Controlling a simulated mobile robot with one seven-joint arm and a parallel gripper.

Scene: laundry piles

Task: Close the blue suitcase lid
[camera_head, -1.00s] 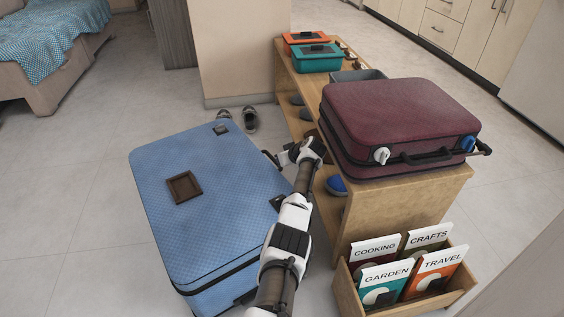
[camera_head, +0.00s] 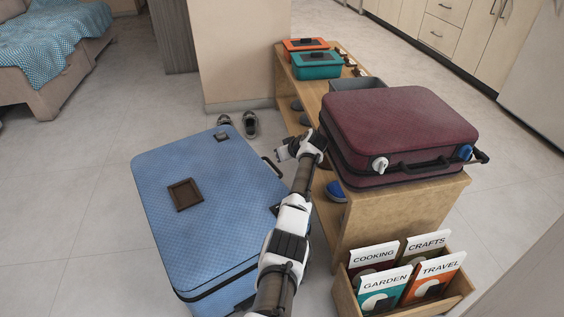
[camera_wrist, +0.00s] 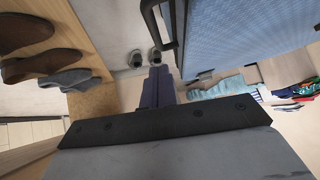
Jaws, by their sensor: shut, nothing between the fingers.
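The blue suitcase (camera_head: 220,210) lies on the floor left of the wooden bench. Its lid lies flat over the base, with a dark seam along the front edge; I cannot tell whether it is fully shut. A dark handle (camera_head: 272,167) shows on its right side. My gripper (camera_head: 281,153) is beyond and above that handle, apart from the suitcase. In the wrist view my gripper's fingers (camera_wrist: 158,84) are together and empty. The blue lid (camera_wrist: 245,35) fills the upper right there, with the handle (camera_wrist: 163,22) beside it.
A maroon suitcase (camera_head: 400,122) stands on the wooden bench (camera_head: 400,205), close to my arm's right. Shoes (camera_wrist: 45,55) sit on the bench's shelf. Sneakers (camera_head: 250,124) lie beyond the blue suitcase. A box of books (camera_head: 345,292) is front right. Floor is clear at left.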

